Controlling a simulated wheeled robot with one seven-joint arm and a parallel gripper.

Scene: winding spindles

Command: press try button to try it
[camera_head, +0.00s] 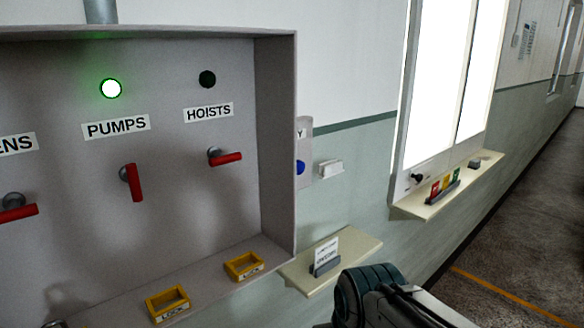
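A blue button (300,167) sits on a pale plate (305,140) on the wall, just right of the grey cabinet. The cabinet's side wall cuts off the left part of the plate, so only the letter Y of its label shows. Part of my arm, dark teal and grey, shows at the bottom centre, below and to the right of the button and well apart from it. I cannot make out any gripper fingers in this view.
The grey cabinet (276,150) holds a lit green PUMPS lamp (111,88), a dark HOISTS lamp (207,79), red handles and yellow lock pieces. A small shelf (352,253) with a card juts out below the button. A window ledge (420,207) and open floor lie right.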

